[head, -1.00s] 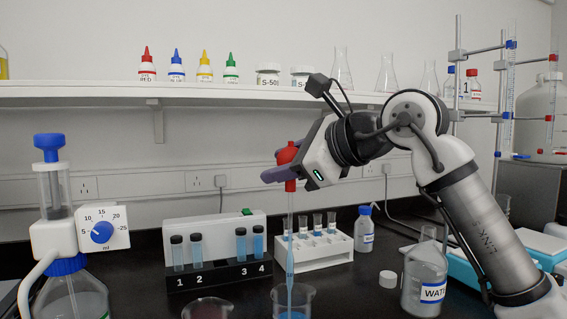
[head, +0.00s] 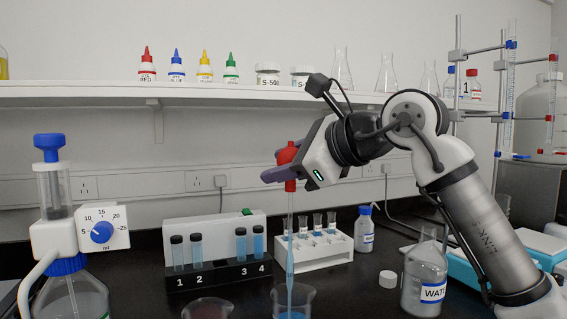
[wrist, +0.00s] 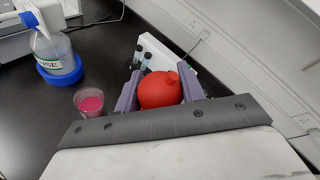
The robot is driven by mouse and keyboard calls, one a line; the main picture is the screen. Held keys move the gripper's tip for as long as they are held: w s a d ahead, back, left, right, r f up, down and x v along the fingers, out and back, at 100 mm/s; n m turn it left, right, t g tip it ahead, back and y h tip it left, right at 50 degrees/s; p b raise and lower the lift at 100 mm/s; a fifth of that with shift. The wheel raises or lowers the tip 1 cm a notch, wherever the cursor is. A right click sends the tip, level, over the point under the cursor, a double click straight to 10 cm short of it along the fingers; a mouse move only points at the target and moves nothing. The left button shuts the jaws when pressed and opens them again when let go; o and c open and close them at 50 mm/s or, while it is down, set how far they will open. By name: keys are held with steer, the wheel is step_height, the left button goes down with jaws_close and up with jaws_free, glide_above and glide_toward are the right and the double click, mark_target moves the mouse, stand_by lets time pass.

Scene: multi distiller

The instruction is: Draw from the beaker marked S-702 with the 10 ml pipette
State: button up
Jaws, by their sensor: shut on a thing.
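My gripper (head: 284,164) is shut on the red bulb of the pipette (head: 290,222). The red bulb also shows between the purple fingers in the wrist view (wrist: 159,90). The pipette hangs upright, and its glass tube reaches down into a beaker with blue liquid (head: 306,300) at the bottom edge of the head view. The tube seems to hold some blue liquid in its lower part. No label can be read on this beaker. A second beaker with pink-red liquid (head: 208,308) stands to its left and also shows in the wrist view (wrist: 89,101).
A tube rack numbered 1 to 4 (head: 222,280) and a white rack of small vials (head: 318,252) stand behind. A bottle dispenser (head: 62,235) stands left. A water flask (head: 424,280), a white cap (head: 388,279) and a small blue-capped bottle (head: 364,232) are right.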

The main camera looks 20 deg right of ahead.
steer(key=shift+r, duration=0.1)
step_height(320, 180, up, 12)
steer(key=p, duration=1.1)
stand_by(0.6)
stand_by(0.4)
